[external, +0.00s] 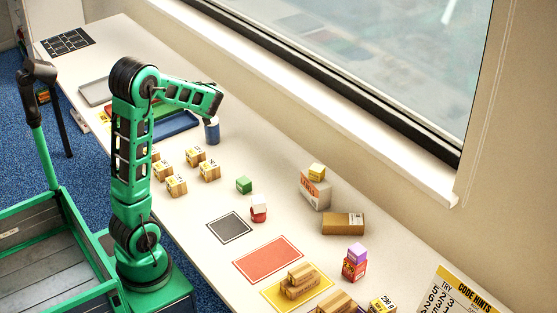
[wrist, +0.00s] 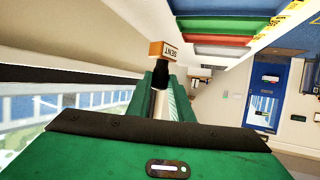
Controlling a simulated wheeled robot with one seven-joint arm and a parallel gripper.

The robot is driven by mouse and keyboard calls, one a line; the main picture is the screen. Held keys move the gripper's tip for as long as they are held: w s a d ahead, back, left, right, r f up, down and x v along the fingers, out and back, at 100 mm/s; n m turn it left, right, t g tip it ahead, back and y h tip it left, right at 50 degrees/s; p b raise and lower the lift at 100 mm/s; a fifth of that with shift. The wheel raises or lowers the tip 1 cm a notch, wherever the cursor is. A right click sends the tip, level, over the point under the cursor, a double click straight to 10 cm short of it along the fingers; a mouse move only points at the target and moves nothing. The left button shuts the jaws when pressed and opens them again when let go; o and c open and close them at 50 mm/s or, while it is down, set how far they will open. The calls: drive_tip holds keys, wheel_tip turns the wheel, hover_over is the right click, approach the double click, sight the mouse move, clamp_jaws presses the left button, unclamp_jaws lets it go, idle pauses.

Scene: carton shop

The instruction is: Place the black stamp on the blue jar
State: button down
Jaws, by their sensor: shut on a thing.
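The black stamp has a black handle and a wooden block marked "SENT" (wrist: 163,50), seen in the wrist view just past my fingertips. My gripper (wrist: 161,88) is shut on its black handle. In the external view my gripper and the stamp are hidden or too small to make out at the far end of my arm. The blue jar (external: 212,132) stands upright on the table, close below and partly behind the end of my arm in that view. I cannot make out the jar in the wrist view, nor tell whether the stamp touches it.
Blue (external: 176,126), red, green and grey trays lie left of the jar. Several small cartons (external: 176,185) stand nearer. A green cube (external: 244,185), a red-and-white item (external: 258,209) and flat mats lie farther right. The window wall runs along the table's back.

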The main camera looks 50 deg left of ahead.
drive_tip(key=shift+w+d+f, duration=0.5)
drive_tip(key=shift+w+f, duration=0.15)
drive_tip(key=shift+f, duration=0.55)
drive_tip(key=shift+w+d+f, duration=0.55)
drive_tip(key=shift+w+f, duration=0.15)
drive_tip(key=shift+f, duration=0.45)
drive_tip(key=shift+w+d+f, duration=0.5)
drive_tip(key=shift+w+f, duration=0.15)
drive_tip(key=shift+f, duration=0.55)
drive_tip(key=c, duration=1.6)
unclamp_jaws()
drive_tip(key=v, duration=1.2)
drive_tip(key=shift+d, duration=0.1)
